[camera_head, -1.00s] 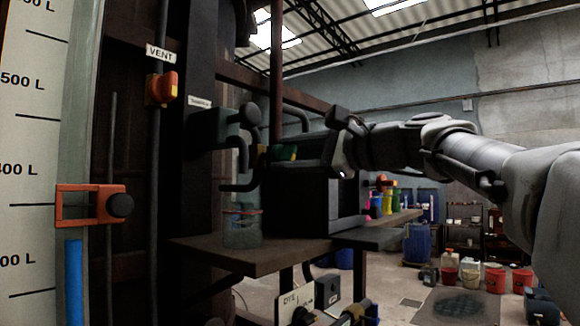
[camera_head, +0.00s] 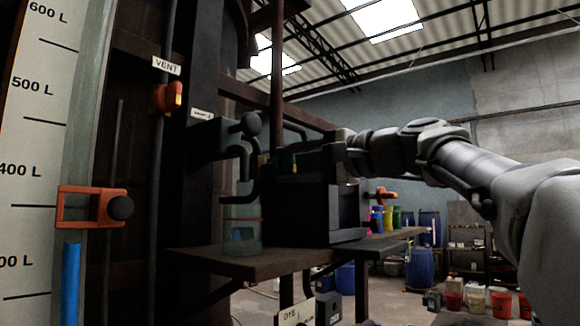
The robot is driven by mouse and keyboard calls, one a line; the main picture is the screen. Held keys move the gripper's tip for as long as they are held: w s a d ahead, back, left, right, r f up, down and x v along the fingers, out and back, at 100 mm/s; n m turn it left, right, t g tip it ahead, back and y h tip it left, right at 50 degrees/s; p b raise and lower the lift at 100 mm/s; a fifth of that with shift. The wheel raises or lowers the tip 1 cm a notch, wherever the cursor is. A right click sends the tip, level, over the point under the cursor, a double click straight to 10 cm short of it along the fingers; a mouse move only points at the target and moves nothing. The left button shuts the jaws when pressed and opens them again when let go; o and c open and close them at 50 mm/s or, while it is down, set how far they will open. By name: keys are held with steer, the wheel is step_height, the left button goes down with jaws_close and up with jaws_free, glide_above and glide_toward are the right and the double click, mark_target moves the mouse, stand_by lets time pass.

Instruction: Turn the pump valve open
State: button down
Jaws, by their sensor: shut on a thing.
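My gripper (camera_head: 305,160) reaches in from the right, just above the dark box (camera_head: 305,213) on the shelf. It is shut on a small green and yellow piece (camera_head: 295,162), mostly hidden by the dark fingers. This may be the pump valve's handle, but no label on it can be read. An orange-red handle (camera_head: 381,194) shows to the right of the dark box, apart from the gripper. I cannot tell which of the two belongs to the pump.
A glass jar (camera_head: 242,235) stands on the shelf (camera_head: 225,258) under a dark bent spout (camera_head: 240,160). An orange vent valve (camera_head: 167,98) and a litre gauge (camera_head: 33,130) are at left.

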steer(key=c, duration=0.6)
jaws_free()
steer(key=shift+c, duration=0.2)
steer(key=b+v, duration=0.1)
steer(key=v, duration=1.6)
steer(key=shift+s+d, duration=0.2)
steer(key=shift+f, duration=0.1)
